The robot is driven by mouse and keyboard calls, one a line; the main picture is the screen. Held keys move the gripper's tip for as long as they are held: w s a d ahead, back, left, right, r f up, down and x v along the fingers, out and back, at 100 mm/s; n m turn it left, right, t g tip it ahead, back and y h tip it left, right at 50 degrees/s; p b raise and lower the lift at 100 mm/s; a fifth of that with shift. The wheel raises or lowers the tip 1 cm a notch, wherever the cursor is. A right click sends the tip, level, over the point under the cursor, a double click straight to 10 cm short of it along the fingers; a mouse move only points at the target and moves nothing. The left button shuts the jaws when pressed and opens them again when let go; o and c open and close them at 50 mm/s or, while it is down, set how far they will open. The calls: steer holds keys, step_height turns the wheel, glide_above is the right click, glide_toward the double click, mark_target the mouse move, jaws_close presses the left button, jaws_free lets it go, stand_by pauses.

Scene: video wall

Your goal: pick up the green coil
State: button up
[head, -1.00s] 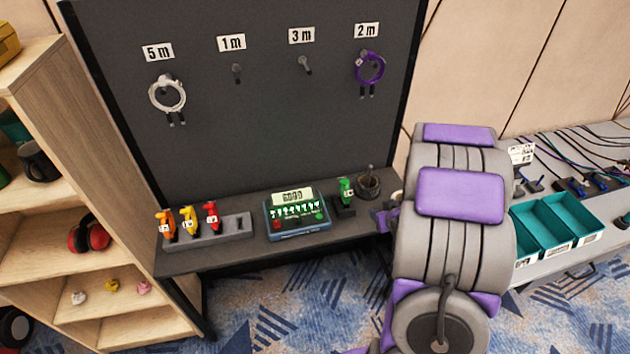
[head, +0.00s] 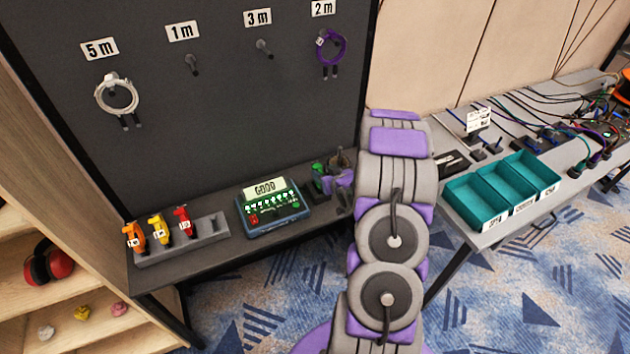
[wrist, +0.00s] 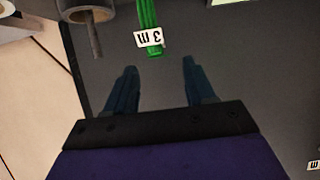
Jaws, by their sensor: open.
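The green coil (head: 318,172) stands on the dark bench beside a small cup, near the right end. In the wrist view the green coil (wrist: 149,14) carries a white "3 m" tag and sits beyond the fingertips, roughly midway between them; its far part is cut off by the frame edge. My gripper (wrist: 159,66) is open and empty, with both dark fingers pointing toward the coil but apart from it. In the head view my arm reaches down to the bench and partly hides the area beside the coil.
A cup (wrist: 90,14) stands close beside the coil. A tester (head: 272,209) reading "GOOD" and a holder with orange, yellow and red connectors (head: 182,240) stand left. White (head: 117,95) and purple (head: 331,46) coils hang on the board. Teal bins (head: 475,207) stand right.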

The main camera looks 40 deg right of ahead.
mark_target(320, 167)
steer(key=b+x, duration=0.1)
steer(key=x, duration=0.6)
steer(key=shift+w+a+b, duration=0.15)
steer(key=shift+b, duration=0.25)
steer(key=shift+d, duration=0.4)
steer(key=shift+d+f, duration=0.25)
steer(key=shift+d, duration=0.2)
steer(key=shift+c, duration=2)
steer(key=shift+a+r, duration=0.2)
steer(key=shift+a, duration=0.45)
steer(key=c, duration=0.6)
steer(key=shift+d+f, duration=0.1)
steer(key=shift+d, duration=0.35)
jaws_close()
